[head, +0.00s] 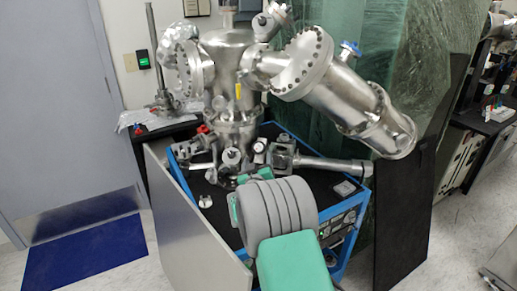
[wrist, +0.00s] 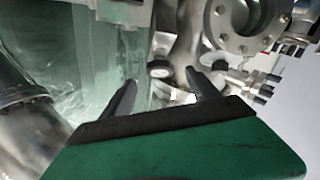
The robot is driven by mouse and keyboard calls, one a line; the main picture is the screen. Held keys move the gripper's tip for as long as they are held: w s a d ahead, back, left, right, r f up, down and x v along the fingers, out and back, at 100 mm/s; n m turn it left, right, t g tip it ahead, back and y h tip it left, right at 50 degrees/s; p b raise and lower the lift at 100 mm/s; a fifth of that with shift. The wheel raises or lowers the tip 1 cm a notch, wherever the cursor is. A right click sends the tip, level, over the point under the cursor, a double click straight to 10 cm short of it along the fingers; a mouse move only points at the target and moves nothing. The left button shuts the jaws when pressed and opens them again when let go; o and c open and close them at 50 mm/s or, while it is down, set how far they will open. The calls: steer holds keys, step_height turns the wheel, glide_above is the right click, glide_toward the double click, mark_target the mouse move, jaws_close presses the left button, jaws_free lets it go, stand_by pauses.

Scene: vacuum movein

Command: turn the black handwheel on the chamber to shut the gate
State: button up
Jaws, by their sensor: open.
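The steel chamber (head: 228,52) stands on a blue-framed cart in the head view, with flanges and tubes around it. In the wrist view a small dark round wheel with a pale centre (wrist: 159,69), which looks like the black handwheel, shows beyond my fingertips. My gripper (wrist: 162,88) is open, its two dark fingers apart, with the wheel roughly between them in the picture. I see no contact, and the exact distance is unclear. In the head view my grey and green arm covers part of the cart, and I cannot pick out the handwheel surely among the fittings.
A large angled steel tube (head: 345,95) with a blue-handled valve reaches right from the chamber. A horizontal tube (head: 335,166) runs over the cart top (head: 318,185). A grey panel (head: 190,228) stands at the cart's left, a black panel (head: 403,215) at its right.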

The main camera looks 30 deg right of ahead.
mark_target(259, 149)
steer(key=w+d+m, duration=0.1)
steer(key=w, duration=0.1)
steer(key=w+d+p, duration=0.1)
steer(key=w+d, duration=0.1)
steer(key=w+d+m, duration=0.1)
steer(key=w, duration=0.1)
steer(key=shift+w+d+r+m+p, duration=0.2)
steer(key=shift+w+d+m+p, duration=0.1)
steer(key=shift+p, duration=0.1)
steer(key=shift+s, duration=0.1)
steer(key=shift+c, duration=0.4)
steer(key=c, duration=1.3)
steer(key=shift+f+m+b, duration=0.2)
steer(key=shift+m+b, duration=0.1)
steer(key=shift+b, duration=0.45)
